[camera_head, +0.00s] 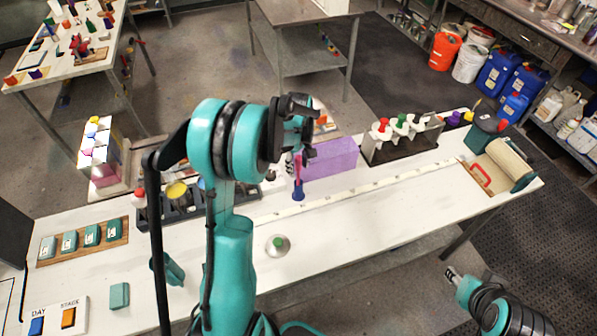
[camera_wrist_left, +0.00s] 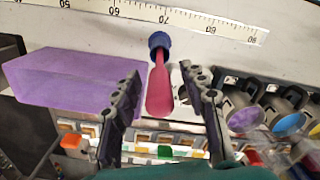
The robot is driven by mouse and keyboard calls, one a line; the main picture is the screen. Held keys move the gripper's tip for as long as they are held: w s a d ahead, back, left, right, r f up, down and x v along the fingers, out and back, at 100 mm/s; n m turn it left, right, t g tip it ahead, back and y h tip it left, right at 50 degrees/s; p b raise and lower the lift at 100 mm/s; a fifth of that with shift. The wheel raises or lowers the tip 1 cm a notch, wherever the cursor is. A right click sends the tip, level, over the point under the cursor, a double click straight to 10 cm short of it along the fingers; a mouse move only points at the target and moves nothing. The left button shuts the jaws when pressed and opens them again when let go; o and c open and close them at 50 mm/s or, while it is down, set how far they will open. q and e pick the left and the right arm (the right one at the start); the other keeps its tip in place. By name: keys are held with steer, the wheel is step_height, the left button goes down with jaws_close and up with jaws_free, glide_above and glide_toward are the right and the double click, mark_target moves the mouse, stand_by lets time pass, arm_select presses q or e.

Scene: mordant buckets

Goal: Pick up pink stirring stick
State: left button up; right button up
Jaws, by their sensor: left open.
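The pink stirring stick (camera_wrist_left: 160,92) stands in a small blue holder (camera_wrist_left: 158,42). In the head view the stick (camera_head: 298,171) shows as a thin pink upright piece above the blue holder (camera_head: 298,191), beside a purple block (camera_head: 331,158). My left gripper (camera_head: 299,152) is over it. In the left wrist view its two black fingers are spread, one on each side of the stick, with gaps visible, so it appears empty. My right gripper (camera_head: 453,275) is low at the right, away from the bench top; its finger state is unclear.
The purple block (camera_wrist_left: 70,80) lies close to the left finger. A long measuring strip (camera_head: 370,187) runs along the white bench. A dark rack with cups (camera_head: 180,205) stands left, a rack with coloured-top bottles (camera_head: 400,140) right. A small round metal item (camera_head: 278,247) sits in front.

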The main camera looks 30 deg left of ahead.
mark_target(298, 156)
arm_select(q)
step_height(298, 156, down, 2)
jaws_close()
steer(key=shift+r, duration=0.15)
step_height(298, 156, up, 10)
steer(key=shift+f+p, duration=0.1)
steer(key=shift+p, duration=0.25)
stand_by(0.4)
steer(key=shift+r+p, duration=1.15)
steer(key=shift+r, duration=0.65)
steer(key=shift+f, duration=0.1)
